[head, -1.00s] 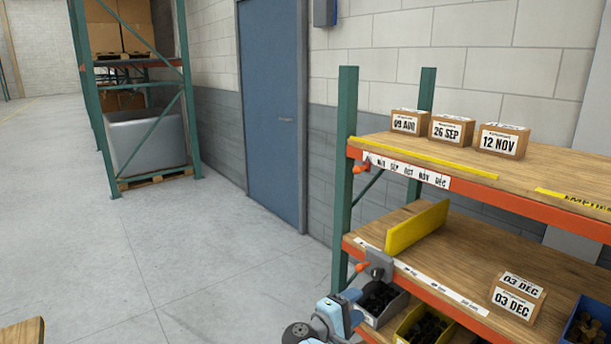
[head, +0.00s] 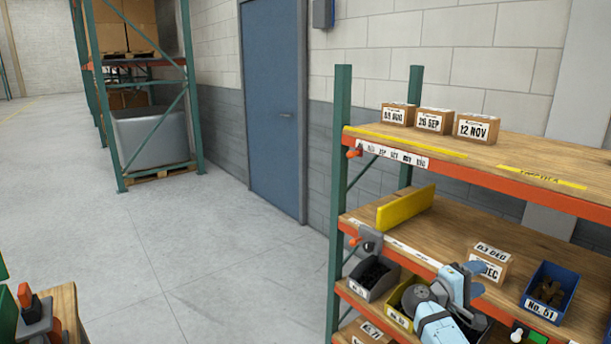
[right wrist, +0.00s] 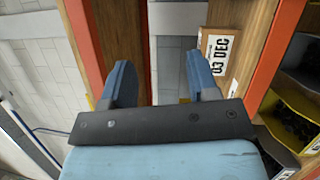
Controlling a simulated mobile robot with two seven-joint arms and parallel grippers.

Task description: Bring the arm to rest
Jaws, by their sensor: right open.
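My right gripper (head: 480,279) is at the front edge of the middle shelf board, in front of the box labelled 03 DEC (head: 488,258) and partly covering its label. The light-blue arm comes up past the bins below. In the right wrist view the two blue fingers of this gripper (right wrist: 161,75) stand wide apart with nothing between them. There the 03 DEC box (right wrist: 219,55) shows just right of the fingers. My left gripper is not in view.
Boxes labelled 26 SEP (head: 434,121) and 12 NOV (head: 477,127) stand on the top shelf (head: 460,151) beside another. A yellow divider (head: 405,208) stands on the middle shelf. A blue bin (head: 548,291) is right of my gripper. Open floor (head: 220,270) lies left.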

